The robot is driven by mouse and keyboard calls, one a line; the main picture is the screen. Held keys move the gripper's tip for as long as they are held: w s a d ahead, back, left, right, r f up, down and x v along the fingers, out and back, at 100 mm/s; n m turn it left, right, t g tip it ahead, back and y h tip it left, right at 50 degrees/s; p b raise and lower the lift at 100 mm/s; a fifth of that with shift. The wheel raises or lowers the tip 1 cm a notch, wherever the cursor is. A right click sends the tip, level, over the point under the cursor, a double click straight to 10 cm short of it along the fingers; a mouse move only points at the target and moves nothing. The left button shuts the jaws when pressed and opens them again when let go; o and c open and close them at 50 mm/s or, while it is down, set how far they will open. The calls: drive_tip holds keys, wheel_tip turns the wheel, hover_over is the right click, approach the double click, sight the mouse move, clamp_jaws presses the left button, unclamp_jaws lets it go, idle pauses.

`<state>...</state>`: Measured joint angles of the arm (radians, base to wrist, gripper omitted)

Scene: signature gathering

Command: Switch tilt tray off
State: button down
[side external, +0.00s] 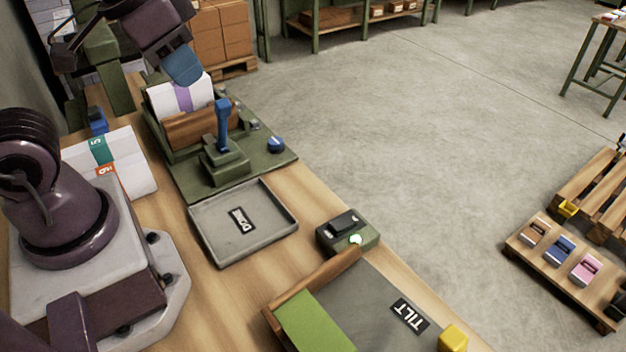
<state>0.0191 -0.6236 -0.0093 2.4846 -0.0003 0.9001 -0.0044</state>
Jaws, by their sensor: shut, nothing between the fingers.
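The tilt tray (372,298) is a grey plate at the front, labelled TILT, with a wooden rail along its left side. My gripper (183,68) is at the upper left, a dark purple hand with a blue end, shut and empty. It is over or beside a white paper stack with a purple band (165,100); whether they touch I cannot tell. It is well away from the switch box.
A green press (225,165) with an upright blue lever (223,125) and a blue knob (276,145) stands behind a grey DONE tray (210,244). White stacks (130,165) lie at left. A yellow block (453,338) and green pad (312,322) are at the tilt tray.

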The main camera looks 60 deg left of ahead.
drive_tip(key=shift+s+a+r+t, duration=0.2)
drive_tip(key=shift+s+r+t, duration=0.1)
drive_tip(key=shift+s+r, duration=0.15)
drive_tip(key=c, duration=1.7)
unclamp_jaws()
drive_tip(key=shift+r, duration=0.4)
drive_tip(key=o, duration=0.4)
drive_tip(key=shift+d+f, duration=0.1)
drive_tip(key=o, duration=0.4)
drive_tip(key=shift+w+d+f+m+g, duration=0.15)
drive_tip(key=shift+w+d+f+g, duration=0.15)
drive_tip(key=shift+f, duration=0.25)
drive_tip(key=shift+w+d+f+m+g, duration=0.15)
drive_tip(key=shift+w+d+f+g, duration=0.1)
drive_tip(key=shift+w+f, duration=0.2)
drive_tip(key=g, duration=0.4)
hover_over(349, 219)
wheel_tip(349, 219, down, 16)
drive_tip(key=shift+n, duration=0.4)
wheel_tip(349, 219, down, 13)
drive_tip(key=shift+r, duration=0.15)
